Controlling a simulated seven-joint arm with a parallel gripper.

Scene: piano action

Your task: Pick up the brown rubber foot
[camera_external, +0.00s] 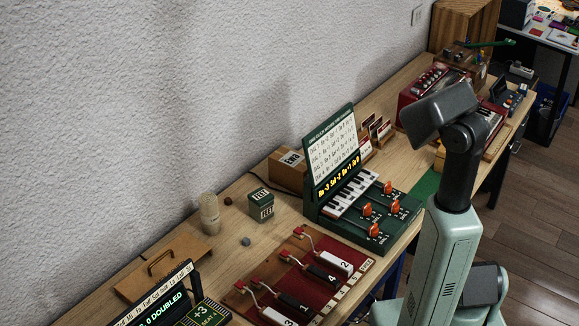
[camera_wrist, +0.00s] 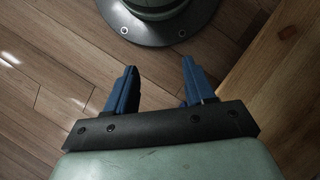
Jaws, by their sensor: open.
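A small dark brown round piece (camera_external: 228,201), which looks like the brown rubber foot, lies on the wooden workbench (camera_external: 180,225) near the wall. It sits between a clear jar (camera_external: 209,213) and a green box labelled FEET (camera_external: 261,206). A similar small grey piece (camera_external: 246,241) lies nearer the front. My gripper (camera_wrist: 158,78) shows in the wrist view with its two blue fingers apart and nothing between them. It points at the floor and my base, away from the foot. I cannot make out the fingers in the external view.
A red board (camera_external: 305,283) with numbered keys lies in front of the pieces. A green keyboard console (camera_external: 345,200) with orange knobs stands to the right. A wooden board with a handle (camera_external: 158,268) and a lit display (camera_external: 155,308) are at lower left.

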